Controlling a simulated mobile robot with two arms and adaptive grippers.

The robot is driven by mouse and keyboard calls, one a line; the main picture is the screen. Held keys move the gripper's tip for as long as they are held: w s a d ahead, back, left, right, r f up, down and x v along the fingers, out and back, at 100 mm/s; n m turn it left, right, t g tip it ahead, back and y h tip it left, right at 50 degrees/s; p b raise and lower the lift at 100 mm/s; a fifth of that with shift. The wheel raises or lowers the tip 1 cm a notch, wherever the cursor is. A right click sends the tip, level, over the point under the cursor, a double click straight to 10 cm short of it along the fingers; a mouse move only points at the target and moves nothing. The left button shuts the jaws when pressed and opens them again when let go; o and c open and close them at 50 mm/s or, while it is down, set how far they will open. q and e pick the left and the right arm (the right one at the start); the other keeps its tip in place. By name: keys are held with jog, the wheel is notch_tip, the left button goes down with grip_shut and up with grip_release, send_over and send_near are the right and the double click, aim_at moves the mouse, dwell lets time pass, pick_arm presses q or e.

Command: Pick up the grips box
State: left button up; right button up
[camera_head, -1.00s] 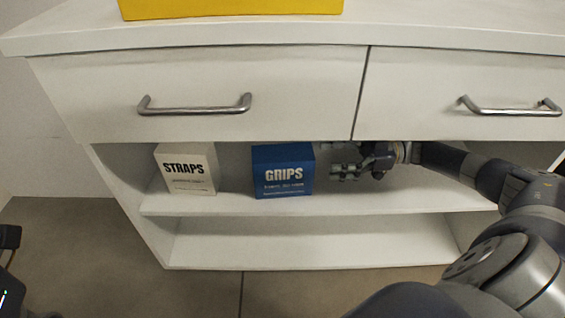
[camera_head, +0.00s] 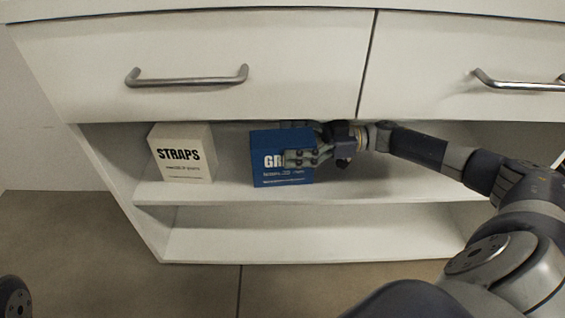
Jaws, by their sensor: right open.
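The blue grips box (camera_head: 270,173) stands upright on the upper shelf, under the drawers. Part of its white lettering is hidden. My right gripper (camera_head: 292,142) reaches in from the right and is open around the box. One finger crosses the front face and the other shows behind the top edge. I cannot tell whether the fingers touch it. Only a small dark part of my left arm shows in the bottom left corner; its gripper is out of view.
A white straps box (camera_head: 182,153) stands on the same shelf to the left, with a gap between. The drawers above carry metal handles (camera_head: 188,79). The lower shelf (camera_head: 310,236) is empty.

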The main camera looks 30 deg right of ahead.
jog(key=shift+a, duration=0.1)
jog(key=shift+c, duration=0.3)
jog(key=c, duration=1.3)
jog(key=shift+o, duration=0.2)
jog(key=shift+r, duration=0.1)
